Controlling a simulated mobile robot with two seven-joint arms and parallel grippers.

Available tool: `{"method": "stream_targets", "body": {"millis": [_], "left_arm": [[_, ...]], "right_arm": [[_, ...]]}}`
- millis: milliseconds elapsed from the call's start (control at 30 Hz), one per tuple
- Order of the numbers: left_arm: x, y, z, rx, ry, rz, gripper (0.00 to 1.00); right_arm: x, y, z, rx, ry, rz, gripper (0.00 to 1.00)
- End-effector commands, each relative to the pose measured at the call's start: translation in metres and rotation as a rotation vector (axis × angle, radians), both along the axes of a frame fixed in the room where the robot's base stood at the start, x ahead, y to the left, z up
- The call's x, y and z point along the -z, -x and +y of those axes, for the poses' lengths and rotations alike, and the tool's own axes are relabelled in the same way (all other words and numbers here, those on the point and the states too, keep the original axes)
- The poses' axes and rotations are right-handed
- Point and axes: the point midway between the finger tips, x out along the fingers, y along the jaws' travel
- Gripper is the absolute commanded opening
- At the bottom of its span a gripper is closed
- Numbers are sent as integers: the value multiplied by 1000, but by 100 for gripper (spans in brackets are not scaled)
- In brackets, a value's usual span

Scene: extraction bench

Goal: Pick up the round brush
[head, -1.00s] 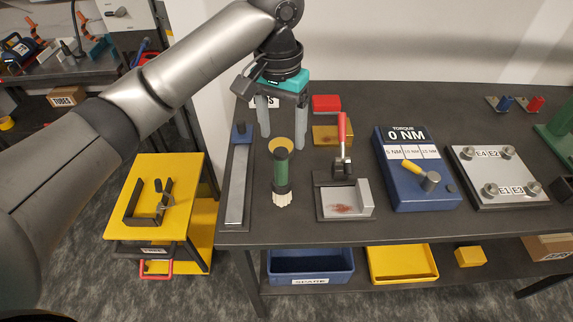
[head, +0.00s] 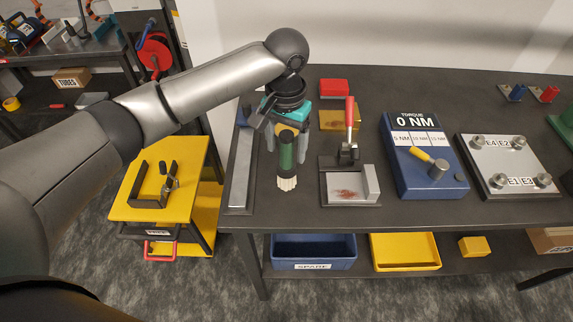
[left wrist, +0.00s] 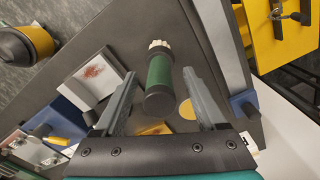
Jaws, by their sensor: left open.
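The round brush (head: 287,152) has a green handle, dark collars and pale bristles. It is on the dark bench with its bristles towards the front edge. My left gripper (head: 286,140) is open, with its fingers reaching down on either side of the brush. In the left wrist view the brush (left wrist: 159,70) shows between the two open fingers, with visible gaps, so they do not grip it. My right gripper is not in view.
A long metal strip with a blue block (head: 241,172) lies left of the brush. A red-handled clamp fixture (head: 350,183) stands close on its right. The blue torque unit (head: 425,168) is further right. A yellow side stand (head: 190,200) stands lower left.

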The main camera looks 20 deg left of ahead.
Motion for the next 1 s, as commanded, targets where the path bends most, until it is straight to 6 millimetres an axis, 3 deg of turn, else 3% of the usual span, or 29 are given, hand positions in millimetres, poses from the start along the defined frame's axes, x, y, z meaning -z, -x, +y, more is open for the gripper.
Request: {"method": "stream_targets", "body": {"millis": [200,467,1000], "left_arm": [[29,0,0,-1,-1,1,73],[32,-1,0,0,0,-1,73],[31,0,0,0,0,0,14]], "right_arm": [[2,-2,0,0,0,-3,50],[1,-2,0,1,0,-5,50],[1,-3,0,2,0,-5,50]]}}
